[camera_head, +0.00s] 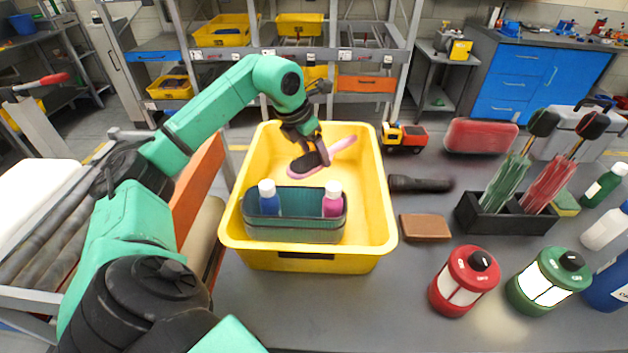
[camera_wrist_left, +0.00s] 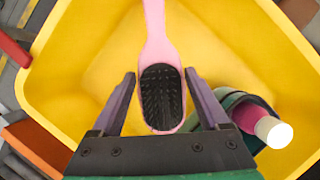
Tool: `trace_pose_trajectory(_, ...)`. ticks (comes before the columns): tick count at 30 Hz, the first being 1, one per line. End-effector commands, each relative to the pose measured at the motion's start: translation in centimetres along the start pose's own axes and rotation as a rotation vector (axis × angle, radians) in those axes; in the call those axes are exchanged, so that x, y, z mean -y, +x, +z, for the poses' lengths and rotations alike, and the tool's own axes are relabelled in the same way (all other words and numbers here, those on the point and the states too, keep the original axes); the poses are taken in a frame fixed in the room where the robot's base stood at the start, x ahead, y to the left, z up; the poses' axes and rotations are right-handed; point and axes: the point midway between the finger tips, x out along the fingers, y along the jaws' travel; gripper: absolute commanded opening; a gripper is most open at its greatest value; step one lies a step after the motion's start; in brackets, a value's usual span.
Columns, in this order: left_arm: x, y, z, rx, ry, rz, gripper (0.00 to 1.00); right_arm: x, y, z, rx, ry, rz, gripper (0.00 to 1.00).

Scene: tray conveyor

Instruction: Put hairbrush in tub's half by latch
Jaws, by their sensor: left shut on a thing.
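The yellow tub (camera_head: 384,205) stands on the grey table, with a dark slot-like part on its near wall; I cannot tell if that is the latch. The pink hairbrush (camera_head: 343,145) with black bristles is over or in the tub's far half, handle pointing right. My left gripper (camera_head: 318,155) reaches down into the tub and is shut on the hairbrush. In the left wrist view the brush (camera_wrist_left: 156,40) has its head between the two fingers (camera_wrist_left: 160,76), bristles facing the camera. Whether it touches the tub floor is unclear. My right gripper is not in view.
Right of the tub lie a black flashlight (camera_head: 420,184), a brown block (camera_head: 425,228), a toy truck (camera_head: 404,137) and a red lantern (camera_head: 463,281).

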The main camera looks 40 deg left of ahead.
Motion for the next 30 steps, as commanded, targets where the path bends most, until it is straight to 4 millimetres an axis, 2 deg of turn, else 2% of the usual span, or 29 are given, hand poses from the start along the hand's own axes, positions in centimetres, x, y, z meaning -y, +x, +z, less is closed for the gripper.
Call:
trace_pose_trajectory(1, 0.0, 1.6, -0.8, -0.007, -0.001, 0.000, 0.21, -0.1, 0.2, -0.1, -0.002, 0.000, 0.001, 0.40)
trace_pose_trajectory(3, 0.0, 3.0, -1.3, -0.004, 0.000, -0.001, 0.21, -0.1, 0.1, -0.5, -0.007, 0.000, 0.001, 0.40)
trace_pose_trajectory(8, 0.1, 5.4, -2.3, -0.003, 0.000, -0.002, 0.21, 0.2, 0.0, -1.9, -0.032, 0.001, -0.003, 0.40)
trace_pose_trajectory(12, 0.0, 7.4, -3.1, 0.000, -0.001, -0.002, 0.21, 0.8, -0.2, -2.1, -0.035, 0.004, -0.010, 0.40)
trace_pose_trajectory(20, 0.0, 7.7, -3.1, 0.002, 0.000, -0.001, 0.21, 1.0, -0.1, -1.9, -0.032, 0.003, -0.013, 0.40)
trace_pose_trajectory(21, 0.0, 7.8, -3.2, 0.002, 0.000, -0.001, 0.82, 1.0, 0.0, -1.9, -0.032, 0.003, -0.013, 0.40)
trace_pose_trajectory(22, 0.0, 7.7, -3.1, 0.002, 0.000, -0.001, 0.94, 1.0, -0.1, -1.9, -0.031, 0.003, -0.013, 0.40)
trace_pose_trajectory(23, 0.0, 7.7, -3.1, 0.002, 0.000, -0.001, 1.00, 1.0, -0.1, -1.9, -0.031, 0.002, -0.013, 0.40)
trace_pose_trajectory(30, 0.0, 7.5, -3.1, 0.002, 0.000, -0.001, 1.00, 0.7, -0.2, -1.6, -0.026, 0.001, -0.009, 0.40)
